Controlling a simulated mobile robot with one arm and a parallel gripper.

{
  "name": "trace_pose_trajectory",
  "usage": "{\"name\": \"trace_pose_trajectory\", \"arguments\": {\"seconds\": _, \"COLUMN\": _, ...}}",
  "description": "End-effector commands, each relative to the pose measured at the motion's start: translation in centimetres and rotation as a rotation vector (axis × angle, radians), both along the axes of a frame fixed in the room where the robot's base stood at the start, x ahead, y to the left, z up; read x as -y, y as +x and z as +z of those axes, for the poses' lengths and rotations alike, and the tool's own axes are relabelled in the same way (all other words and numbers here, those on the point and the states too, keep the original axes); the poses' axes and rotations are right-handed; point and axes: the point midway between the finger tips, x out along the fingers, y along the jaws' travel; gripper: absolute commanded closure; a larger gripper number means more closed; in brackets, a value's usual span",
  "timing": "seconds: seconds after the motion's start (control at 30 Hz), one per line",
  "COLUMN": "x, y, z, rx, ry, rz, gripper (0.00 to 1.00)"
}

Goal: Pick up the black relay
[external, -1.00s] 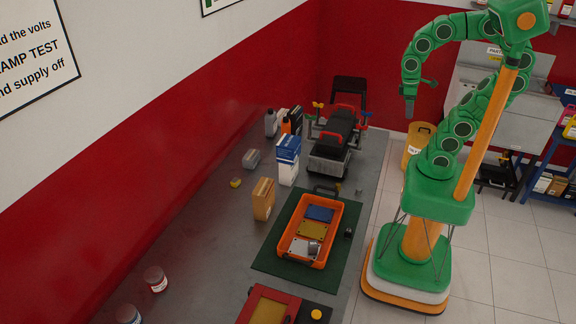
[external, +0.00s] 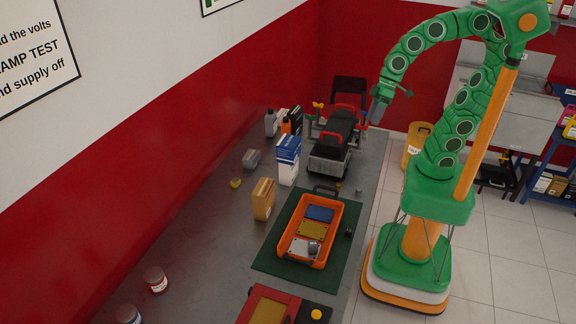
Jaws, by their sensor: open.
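A small black block (external: 349,233), which looks like the black relay, sits on the right edge of the green mat (external: 276,262), just right of the orange tray (external: 283,245). It is too small to make out details. My gripper (external: 376,112) hangs in the air near the engine trainer, above the far right part of the bench and well away from the black block. It is open, and I see nothing held in it.
The orange tray holds blue, yellow and pale plates and a small grey part. The engine trainer (external: 330,150) stands at the back. A blue-white box (external: 288,162) and a tan box (external: 263,199) stand left of the tray. A small grey part (external: 358,191) lies near the bench edge.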

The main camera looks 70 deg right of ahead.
Motion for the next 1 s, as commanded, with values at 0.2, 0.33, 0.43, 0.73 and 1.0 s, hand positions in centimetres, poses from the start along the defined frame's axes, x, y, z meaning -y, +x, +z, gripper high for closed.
{"name": "trace_pose_trajectory", "arguments": {"seconds": 0.2, "x": -8.2, "y": 3.1, "z": 2.6, "rx": 0.147, "ry": 0.167, "rz": 0.066, "gripper": 0.40}}
{"name": "trace_pose_trajectory", "arguments": {"seconds": 0.33, "x": -12.5, "y": 4.4, "z": 4.4, "rx": 0.225, "ry": 0.261, "rz": 0.079, "gripper": 0.40}}
{"name": "trace_pose_trajectory", "arguments": {"seconds": 0.43, "x": -15.5, "y": 5.3, "z": 5.6, "rx": 0.279, "ry": 0.325, "rz": 0.079, "gripper": 0.40}}
{"name": "trace_pose_trajectory", "arguments": {"seconds": 0.73, "x": -23.2, "y": 6.9, "z": 8.8, "rx": 0.411, "ry": 0.483, "rz": 0.028, "gripper": 0.40}}
{"name": "trace_pose_trajectory", "arguments": {"seconds": 1.0, "x": -28.1, "y": 7.6, "z": 9.9, "rx": 0.502, "ry": 0.553, "rz": -0.068, "gripper": 0.40}}
